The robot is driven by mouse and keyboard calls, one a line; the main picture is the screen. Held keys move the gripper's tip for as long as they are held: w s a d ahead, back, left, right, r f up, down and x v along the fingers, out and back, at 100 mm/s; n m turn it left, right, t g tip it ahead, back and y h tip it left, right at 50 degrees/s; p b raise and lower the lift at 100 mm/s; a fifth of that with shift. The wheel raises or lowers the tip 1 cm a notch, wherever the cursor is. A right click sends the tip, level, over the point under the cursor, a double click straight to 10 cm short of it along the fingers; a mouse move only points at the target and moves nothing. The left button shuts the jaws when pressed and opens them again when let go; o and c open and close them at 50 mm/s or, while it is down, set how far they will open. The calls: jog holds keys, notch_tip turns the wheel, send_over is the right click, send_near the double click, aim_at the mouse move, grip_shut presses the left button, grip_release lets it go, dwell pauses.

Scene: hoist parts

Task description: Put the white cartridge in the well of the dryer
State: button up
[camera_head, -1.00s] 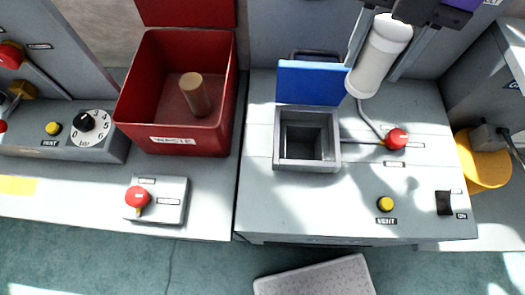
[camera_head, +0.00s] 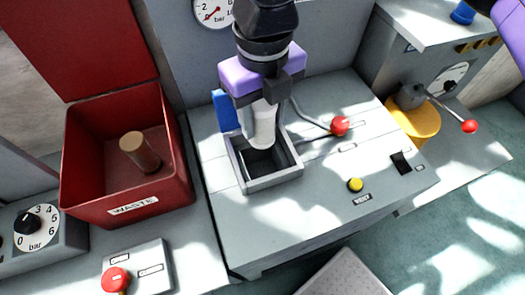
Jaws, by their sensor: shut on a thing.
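The white cartridge (camera_head: 264,127) is upright between the fingers of my gripper (camera_head: 262,105), which is shut on it. Its lower end is over the square well of the dryer (camera_head: 271,182), against the dark opening; I cannot tell whether its tip is inside or just above it. The well has a raised grey rim. The blue lid (camera_head: 224,111) stands open at the left and back of the well, partly hidden by my gripper.
A red waste bin (camera_head: 90,190) with a brown cylinder (camera_head: 140,152) inside stands at the left. A red-knobbed lever (camera_head: 340,125) and a yellow vent button (camera_head: 355,185) are right of the well. A yellow part (camera_head: 413,122) is farther right. The dryer's front top is clear.

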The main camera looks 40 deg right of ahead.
notch_tip(320, 180, down, 11)
jog(key=b, duration=0.1)
dwell(0.3)
jog(key=shift+f, duration=0.55)
jog(key=o, duration=1.5)
jog(key=shift+s+f, duration=0.1)
jog(key=shift+s, duration=0.05)
notch_tip(320, 180, up, 13)
jog(key=shift+r+p, duration=0.2)
jog(key=shift+p, duration=0.5)
